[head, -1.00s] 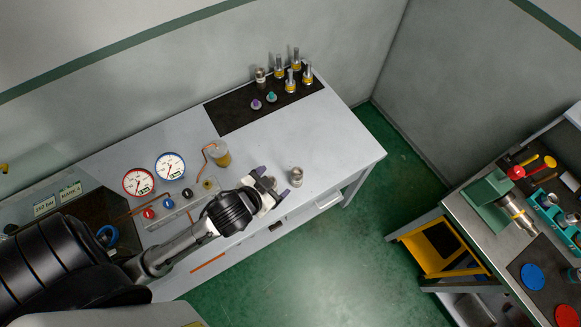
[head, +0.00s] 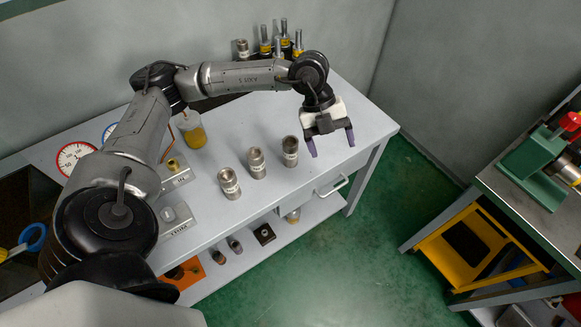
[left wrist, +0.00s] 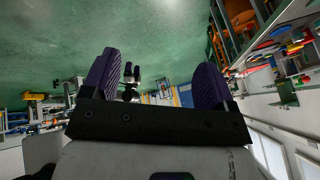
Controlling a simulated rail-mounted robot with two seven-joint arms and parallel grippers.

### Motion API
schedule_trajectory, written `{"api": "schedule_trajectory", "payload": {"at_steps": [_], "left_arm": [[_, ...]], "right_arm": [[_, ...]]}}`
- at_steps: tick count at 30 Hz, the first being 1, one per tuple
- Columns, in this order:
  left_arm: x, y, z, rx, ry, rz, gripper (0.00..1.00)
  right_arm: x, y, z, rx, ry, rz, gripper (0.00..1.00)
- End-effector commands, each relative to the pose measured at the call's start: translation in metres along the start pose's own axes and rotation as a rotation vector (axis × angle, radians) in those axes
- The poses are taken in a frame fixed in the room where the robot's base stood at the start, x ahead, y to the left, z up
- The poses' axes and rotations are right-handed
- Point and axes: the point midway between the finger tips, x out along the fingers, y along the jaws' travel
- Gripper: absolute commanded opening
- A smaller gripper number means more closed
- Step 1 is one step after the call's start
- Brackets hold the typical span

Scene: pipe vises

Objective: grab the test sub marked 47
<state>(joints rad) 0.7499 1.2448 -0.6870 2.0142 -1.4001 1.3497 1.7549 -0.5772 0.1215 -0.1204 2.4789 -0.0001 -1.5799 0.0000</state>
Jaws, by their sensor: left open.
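Three grey metal subs stand upright on the white bench: a left one (head: 229,183), a middle one (head: 256,163) and a right one (head: 290,151). Each has a pale label, but the numbers are too small to read, so I cannot tell which is 47. A similar metal piece (head: 240,47) stands at the back. My left gripper (head: 332,148) is open and empty, right of the right sub and apart from it. Its purple fingers also show in the left wrist view (left wrist: 155,75), with nothing held between them. My right gripper is not in view.
Several metal pins with yellow bases (head: 285,40) stand at the back, partly behind my left arm. A yellow cup (head: 194,134) stands behind the left sub. A green vise (head: 540,165) sits on the right bench. The bench's right end is clear.

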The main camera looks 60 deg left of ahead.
Motion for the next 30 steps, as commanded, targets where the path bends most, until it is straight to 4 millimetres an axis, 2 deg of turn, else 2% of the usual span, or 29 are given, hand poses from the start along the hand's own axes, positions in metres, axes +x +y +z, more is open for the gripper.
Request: {"api": "schedule_trajectory", "payload": {"at_steps": [1, 3, 6, 11, 14, 24, 30], "left_arm": [[-0.002, 0.016, 0.028, -0.058, -0.1, 0.051, 0.8], [-0.017, 0.033, 0.054, -0.141, -0.214, 0.113, 0.8], [-0.036, 0.054, 0.079, -0.246, -0.339, 0.176, 0.8], [-0.054, 0.074, 0.099, -0.349, -0.449, 0.227, 0.8], [-0.05, 0.082, 0.107, -0.374, -0.475, 0.241, 0.8], [-0.004, 0.1, 0.129, -0.377, -0.478, 0.243, 0.8], [0.009, 0.104, 0.135, -0.376, -0.477, 0.241, 0.8]], "right_arm": [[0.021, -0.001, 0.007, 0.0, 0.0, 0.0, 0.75], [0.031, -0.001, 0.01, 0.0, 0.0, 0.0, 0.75], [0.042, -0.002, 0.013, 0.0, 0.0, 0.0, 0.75], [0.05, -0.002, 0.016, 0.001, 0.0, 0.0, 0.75], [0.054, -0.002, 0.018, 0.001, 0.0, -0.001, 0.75], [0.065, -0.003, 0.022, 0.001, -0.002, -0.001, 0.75], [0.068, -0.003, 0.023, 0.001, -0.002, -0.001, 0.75]]}}
